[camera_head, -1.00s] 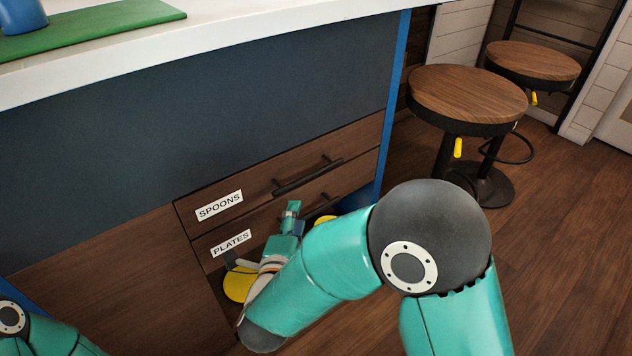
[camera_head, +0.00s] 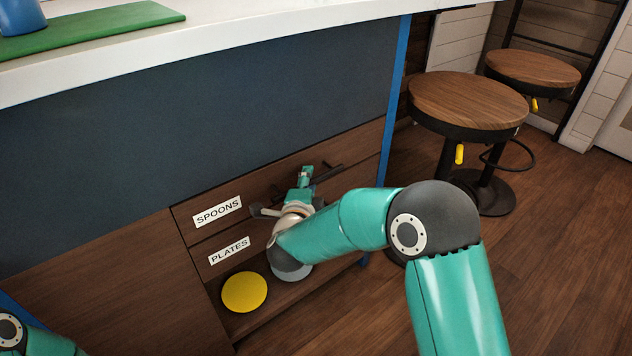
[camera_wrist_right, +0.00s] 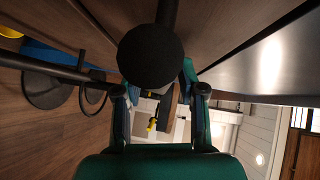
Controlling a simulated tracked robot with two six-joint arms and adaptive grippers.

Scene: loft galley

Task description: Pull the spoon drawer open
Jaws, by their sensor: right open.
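The spoon drawer (camera_head: 266,184) is a brown wooden front with a white SPOONS label (camera_head: 217,211) at its left, below the dark blue panel. It looks shut. Its dark bar handle (camera_head: 328,173) is partly hidden by my right gripper (camera_head: 303,178), which is in front of the drawer. In the right wrist view the open gripper (camera_wrist_right: 158,85) has a dark bar with a round end (camera_wrist_right: 153,55) between and just beyond its fingers. I cannot tell whether they touch. Only part of my left arm shows at the lower left; its gripper is out of view.
A drawer front with a PLATES label (camera_head: 229,250) is directly below. A yellow disc (camera_head: 245,292) lies below that label. A white countertop (camera_head: 250,22) bears a green board (camera_head: 90,27). Two stools (camera_head: 468,98) (camera_head: 532,66) stand at right. Open wooden floor (camera_head: 560,240) lies at right.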

